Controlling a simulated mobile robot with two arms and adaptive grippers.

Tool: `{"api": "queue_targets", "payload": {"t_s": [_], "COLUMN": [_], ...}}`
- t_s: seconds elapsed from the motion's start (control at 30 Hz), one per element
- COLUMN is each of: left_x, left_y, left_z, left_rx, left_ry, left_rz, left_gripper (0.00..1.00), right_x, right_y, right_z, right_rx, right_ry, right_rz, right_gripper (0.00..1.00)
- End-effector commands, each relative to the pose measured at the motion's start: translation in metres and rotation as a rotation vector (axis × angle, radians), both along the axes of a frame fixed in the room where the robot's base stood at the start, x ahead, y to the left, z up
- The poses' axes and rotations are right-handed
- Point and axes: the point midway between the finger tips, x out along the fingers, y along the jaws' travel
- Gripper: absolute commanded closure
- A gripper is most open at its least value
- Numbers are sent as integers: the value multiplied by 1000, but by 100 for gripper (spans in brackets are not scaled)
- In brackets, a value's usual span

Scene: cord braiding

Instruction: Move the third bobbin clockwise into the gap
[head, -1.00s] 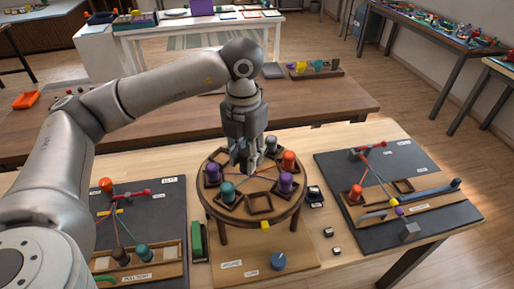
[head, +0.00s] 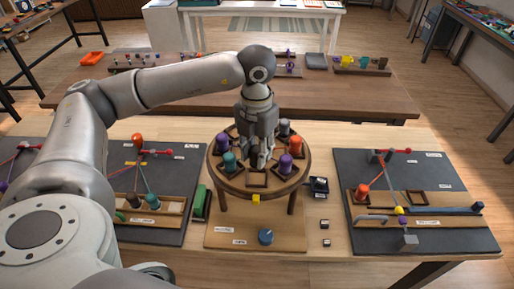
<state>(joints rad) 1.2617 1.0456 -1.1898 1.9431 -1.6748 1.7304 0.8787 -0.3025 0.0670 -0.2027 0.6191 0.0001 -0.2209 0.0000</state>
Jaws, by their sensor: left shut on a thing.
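The round brown braiding disc (head: 303,172) stands on legs above a wooden base. On it stand a purple bobbin (head: 224,141) and a teal bobbin (head: 229,162) at left, and a grey-topped bobbin (head: 284,127), an orange bobbin (head: 294,144) and a purple bobbin (head: 285,163) at right. A square holder (head: 257,179) at the disc's front is empty. My left gripper (head: 259,161) points down over the disc's middle, between the teal and right purple bobbins. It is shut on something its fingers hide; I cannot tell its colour. My right gripper is out of view.
Dark boards with cords and bobbins lie left and right (head: 444,236). A second table (head: 400,99) is behind.

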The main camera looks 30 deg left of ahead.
Motion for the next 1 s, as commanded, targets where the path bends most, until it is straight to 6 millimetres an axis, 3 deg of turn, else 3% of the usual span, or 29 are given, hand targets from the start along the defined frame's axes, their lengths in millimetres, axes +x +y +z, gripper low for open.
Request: {"api": "queue_targets", "payload": {"t_s": [0.5, 1.0], "left_x": [0, 0], "left_y": [0, 0], "left_z": [-42, -43], "left_rx": [0, 1], "left_ry": [0, 0], "left_rz": [0, 0], "left_gripper": [94, 94], "right_x": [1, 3], "right_y": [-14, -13], "right_z": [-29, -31], "right_rx": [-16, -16], "right_ry": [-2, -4], "right_rz": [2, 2], "right_gripper": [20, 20]}}
